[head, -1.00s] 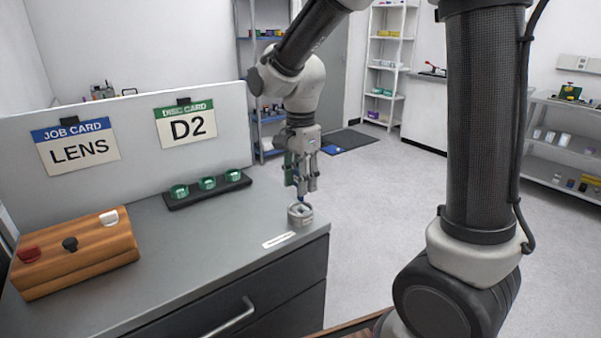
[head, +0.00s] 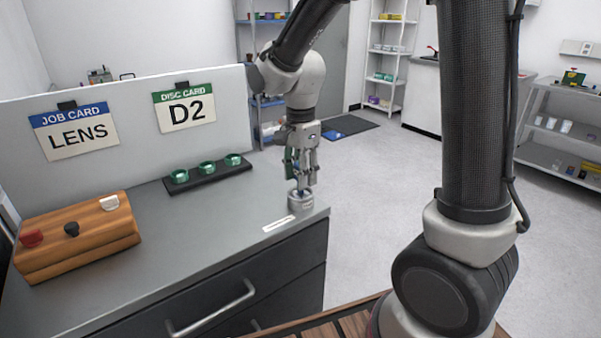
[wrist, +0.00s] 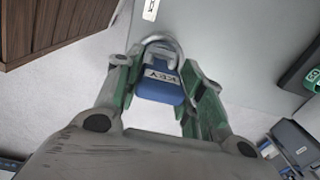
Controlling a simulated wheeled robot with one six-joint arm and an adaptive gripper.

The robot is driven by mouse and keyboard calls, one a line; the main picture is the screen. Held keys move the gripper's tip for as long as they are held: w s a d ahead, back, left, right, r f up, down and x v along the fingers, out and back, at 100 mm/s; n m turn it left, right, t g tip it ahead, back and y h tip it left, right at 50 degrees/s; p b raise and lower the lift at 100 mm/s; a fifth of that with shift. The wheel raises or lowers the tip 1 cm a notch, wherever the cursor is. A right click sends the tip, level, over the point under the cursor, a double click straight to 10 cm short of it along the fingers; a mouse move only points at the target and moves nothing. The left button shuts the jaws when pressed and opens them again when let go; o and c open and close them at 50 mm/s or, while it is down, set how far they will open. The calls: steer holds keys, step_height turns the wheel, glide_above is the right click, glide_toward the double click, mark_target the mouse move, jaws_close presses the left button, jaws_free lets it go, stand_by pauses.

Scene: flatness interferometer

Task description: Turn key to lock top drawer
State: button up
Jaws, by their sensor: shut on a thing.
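My gripper (head: 303,182) points down over the right front corner of the grey cabinet top. It is shut on a blue key (wrist: 160,86), whose label reads KEY in the wrist view. Right below is a round, light grey lock (head: 300,201) on the cabinet top; its rim (wrist: 158,40) curves behind the key in the wrist view. The key's lower end is hidden, so I cannot tell how deep it sits in the lock. The top drawer (head: 290,262), dark with a silver handle (head: 212,309), looks closed.
A wooden block (head: 80,248) with red, black and white knobs stands at the left. A black tray (head: 208,174) with green rings lies at the back. An upright panel (head: 130,131) carries the LENS and D2 cards. A small label (head: 279,224) lies before the lock.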

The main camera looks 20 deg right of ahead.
steer(key=shift+f, duration=1.25)
stand_by(0.4)
steer(key=n, duration=0.3)
steer(key=shift+n, duration=1.9)
